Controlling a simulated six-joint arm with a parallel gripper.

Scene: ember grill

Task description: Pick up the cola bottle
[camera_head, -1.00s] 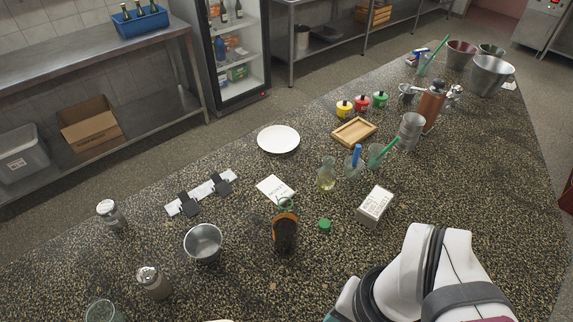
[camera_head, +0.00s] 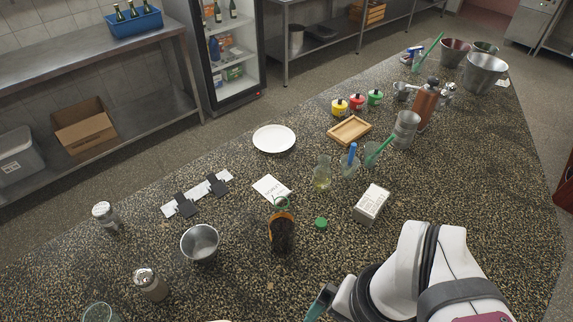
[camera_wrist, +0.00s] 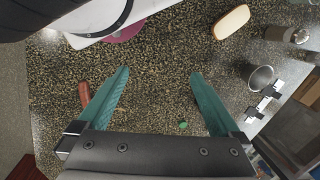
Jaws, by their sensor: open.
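A dark bottle with an orange band and a green ring at its neck (camera_head: 281,234), which looks like the cola bottle, stands upright near the front middle of the counter in the head view. A small green cap (camera_head: 320,223) lies to its right; a green cap also shows between the fingers in the wrist view (camera_wrist: 183,124). I cannot make out the bottle in the wrist view; a finger may hide it. My gripper (camera_wrist: 160,73) is open and empty above the counter, its teal fingers spread. In the head view one teal finger (camera_head: 318,303) shows, to the lower right of the bottle.
A metal cup (camera_head: 200,243) stands left of the bottle, with a shaker (camera_head: 150,283) nearer. A white card (camera_head: 271,188) lies behind it. A white box (camera_head: 371,203) and a clear flask (camera_head: 322,173) stand to the right. The wrist view shows a bun (camera_wrist: 230,21).

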